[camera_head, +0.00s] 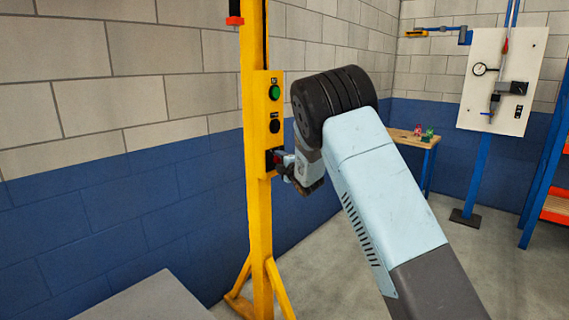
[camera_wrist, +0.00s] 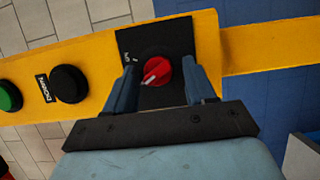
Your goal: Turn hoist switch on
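The hoist switch is a red rotary knob (camera_wrist: 157,72) with a pale pointer mark, set on a black plate (camera_wrist: 180,40) on the yellow post (camera_head: 257,215). In the wrist view the knob sits between the two blue fingers of my gripper (camera_wrist: 160,82). The fingers are apart, with a gap on each side of the knob. In the head view my gripper (camera_head: 280,160) is at the black plate on the post, and the knob is mostly hidden there.
A green button (camera_head: 274,92) and a black button (camera_head: 274,126) sit above the switch on the post. A grey surface (camera_head: 145,300) is at the lower left. A wooden table (camera_head: 410,138) and a white gauge panel (camera_head: 500,75) stand behind at right.

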